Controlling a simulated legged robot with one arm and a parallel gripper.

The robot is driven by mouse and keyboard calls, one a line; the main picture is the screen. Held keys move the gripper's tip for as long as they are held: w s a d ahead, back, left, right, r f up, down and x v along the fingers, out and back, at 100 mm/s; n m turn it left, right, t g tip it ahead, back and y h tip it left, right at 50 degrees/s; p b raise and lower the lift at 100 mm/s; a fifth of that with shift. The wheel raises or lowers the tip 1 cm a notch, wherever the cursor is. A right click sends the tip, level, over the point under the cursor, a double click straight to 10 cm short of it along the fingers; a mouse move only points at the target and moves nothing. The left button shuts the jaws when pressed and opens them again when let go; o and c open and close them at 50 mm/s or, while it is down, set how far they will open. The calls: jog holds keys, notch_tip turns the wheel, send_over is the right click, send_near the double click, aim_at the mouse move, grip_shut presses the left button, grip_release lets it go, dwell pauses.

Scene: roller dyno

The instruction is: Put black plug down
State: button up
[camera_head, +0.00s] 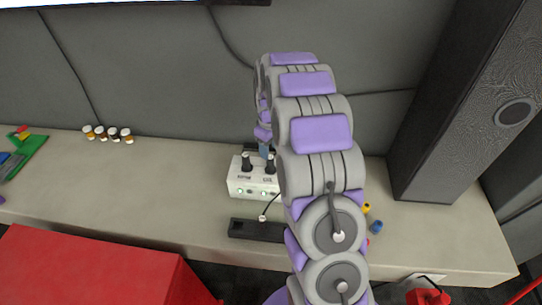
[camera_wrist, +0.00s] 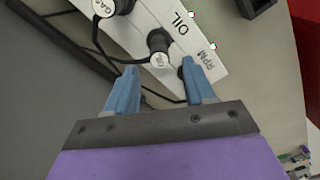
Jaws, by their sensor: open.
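A white box (camera_head: 240,184) with small sockets on its front stands on the bench; it fills the upper middle of the wrist view (camera_wrist: 150,20), with OIL and RPM lettering. Two black plugs (camera_head: 246,164) (camera_head: 270,166) stand upright on it. In the wrist view one black plug (camera_wrist: 158,42), with a white-labelled end, is just beyond my fingertips, in line with the gap; another (camera_wrist: 122,5) is at the top edge. My gripper (camera_wrist: 159,70) has blue fingers spread apart with nothing clasped between them. In the head view, my arm partly hides the gripper (camera_head: 264,149) and box.
A long black holder (camera_head: 250,230) lies in front of the box, with a cable leading to it. Small coloured pieces (camera_head: 376,227) lie right of my arm. Several small bottles (camera_head: 113,134) stand at left. A tall speaker (camera_head: 460,100) stands right. The bench's left middle is clear.

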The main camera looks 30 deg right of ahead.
notch_tip(320, 180, up, 5)
jog(key=s+a+r+m, duration=0.1)
jog(key=s+a+r, duration=0.45)
jog(key=s, duration=0.25)
jog(key=s+a+r+m, duration=0.1)
jog(key=s+a+r, duration=0.4)
jog(key=s, duration=0.4)
jog(key=s+a+m+g, duration=0.1)
jog(key=s+a, duration=0.2)
jog(key=s, duration=0.8)
jog(key=s+a+f+m, duration=0.1)
jog(key=s+a, duration=0.1)
jog(key=s, duration=0.9)
jog(key=shift+s+a+m+g, duration=0.3)
jog(key=shift+a+m+g, duration=0.1)
notch_tip(320, 180, up, 13)
jog(key=p, duration=0.6)
